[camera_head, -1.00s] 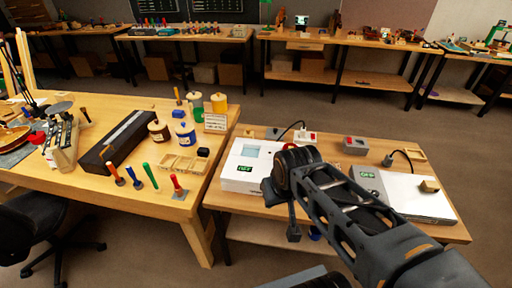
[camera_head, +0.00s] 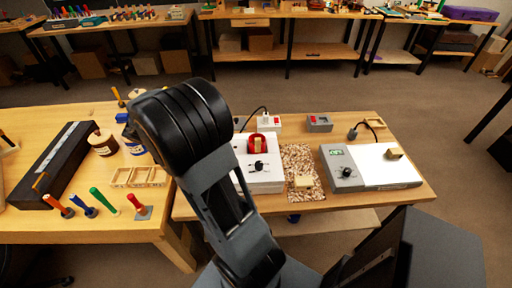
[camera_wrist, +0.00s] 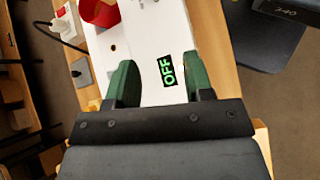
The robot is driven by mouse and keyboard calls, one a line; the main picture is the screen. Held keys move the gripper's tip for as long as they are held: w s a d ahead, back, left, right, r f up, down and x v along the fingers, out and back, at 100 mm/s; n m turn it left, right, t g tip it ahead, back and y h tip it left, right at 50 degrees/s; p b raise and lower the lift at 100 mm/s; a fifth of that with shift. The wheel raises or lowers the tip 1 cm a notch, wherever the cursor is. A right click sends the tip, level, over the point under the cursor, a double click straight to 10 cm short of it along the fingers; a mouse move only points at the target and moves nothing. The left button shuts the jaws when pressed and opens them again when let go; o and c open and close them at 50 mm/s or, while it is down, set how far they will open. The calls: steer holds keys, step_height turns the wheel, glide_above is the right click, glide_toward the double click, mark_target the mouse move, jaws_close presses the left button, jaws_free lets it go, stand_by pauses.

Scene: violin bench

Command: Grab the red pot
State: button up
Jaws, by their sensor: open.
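The red pot (camera_head: 257,143) sits on the white device (camera_head: 264,184) with a black knob, on the right-hand bench. My arm stands in front of the device's left part in the head view, and my gripper is hidden there. In the wrist view my gripper (camera_wrist: 160,82) is open, with two green fingers apart and nothing between them. They are over the white device, by its green OFF display (camera_wrist: 167,71). The red pot shows partly at the top left of the wrist view (camera_wrist: 98,12), beyond the left finger and cut by the frame edge.
A speckled mat (camera_head: 299,164) with a small block lies right of the white device. A grey and white device (camera_head: 343,174) is further right. A red-switched box (camera_head: 268,122) and a grey box (camera_head: 319,123) stand behind. Handled tools and a wooden tray (camera_head: 139,177) are on the left bench.

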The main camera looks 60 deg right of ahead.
mark_target(258, 139)
steer(key=d+f+n+g+h, duration=0.1)
steer(key=d+g, duration=0.1)
steer(key=d, duration=0.1)
steer(key=w+d+f+g+h, duration=0.1)
steer(key=d+f+g, duration=0.1)
steer(key=d, duration=0.2)
steer(key=w+d+f+n+g+h, duration=0.1)
steer(key=d+f+g+h, duration=0.1)
steer(key=d+g, duration=0.1)
steer(key=shift+w+d+f+n, duration=0.1)
steer(key=shift+w+d+n, duration=0.1)
steer(key=shift+d+n, duration=0.1)
steer(key=shift+s+d+f, duration=0.1)
steer(key=shift+s+d, duration=0.05)
steer(key=shift+d, duration=0.15)
steer(key=shift+g, duration=0.3)
steer(key=p+x, duration=0.3)
steer(key=x, duration=1)
steer(key=shift+d, duration=0.25)
steer(key=shift+c, duration=0.2)
jaws_close()
